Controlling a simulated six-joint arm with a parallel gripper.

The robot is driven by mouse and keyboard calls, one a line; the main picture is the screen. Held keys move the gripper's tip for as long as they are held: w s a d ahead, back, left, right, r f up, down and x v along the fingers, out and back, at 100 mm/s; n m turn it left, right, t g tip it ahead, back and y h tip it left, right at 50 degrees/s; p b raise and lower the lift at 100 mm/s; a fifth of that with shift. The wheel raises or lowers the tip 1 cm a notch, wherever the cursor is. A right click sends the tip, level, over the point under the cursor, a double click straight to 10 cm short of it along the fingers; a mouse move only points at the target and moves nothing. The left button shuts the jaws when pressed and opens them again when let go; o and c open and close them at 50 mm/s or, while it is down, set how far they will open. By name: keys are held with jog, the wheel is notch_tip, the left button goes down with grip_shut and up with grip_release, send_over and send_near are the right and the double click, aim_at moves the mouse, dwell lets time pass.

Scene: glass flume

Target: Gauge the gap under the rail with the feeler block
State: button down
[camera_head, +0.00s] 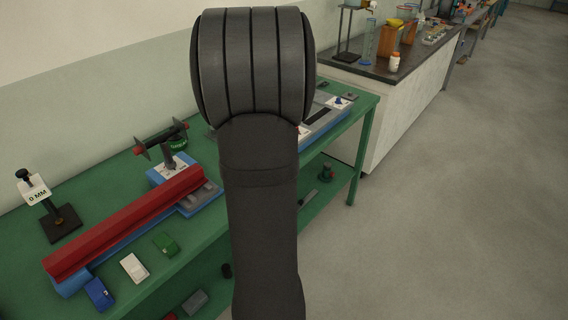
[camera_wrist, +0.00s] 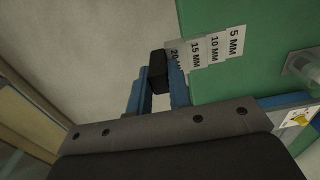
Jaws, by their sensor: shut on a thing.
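My gripper (camera_wrist: 157,88) shows in the wrist view with two blue fingers. It is shut on a small black block (camera_wrist: 158,72), which I take to be a feeler block; it is at the fingertips, beside the green bench edge. In the head view my arm hides the gripper and the block. The red rail (camera_head: 126,222) lies lengthwise over a blue base (camera_head: 73,283) on the bench at the left. The gap under it is too small to make out. Blue (camera_head: 99,294), white (camera_head: 134,268) and green (camera_head: 166,245) blocks lie in front of the rail, apart from each other.
Cards marked 5 MM (camera_wrist: 234,42), 10 MM (camera_wrist: 214,48), 15 MM (camera_wrist: 195,56) and a partly hidden 20 lie on the green bench. A stand (camera_head: 60,221) with a MM sign is left of the rail. A clamp device (camera_head: 170,145) stands behind it. Floor at right is clear.

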jog(key=s+a, duration=0.4)
jog(key=a, duration=1)
jog(key=shift+s+d+f, duration=0.1)
jog(key=shift+f, duration=1.7)
jog(key=shift+s+d+f, duration=0.1)
jog(key=shift+f, duration=1.7)
jog(key=shift+f, duration=0.1)
jog(key=shift+w+a, duration=1.05)
jog(key=shift+w+a, duration=0.2)
jog(key=shift+w, duration=0.05)
jog(key=shift+w+a, duration=1)
jog(key=s+d, duration=0.6)
jog(key=shift+s+d, duration=0.2)
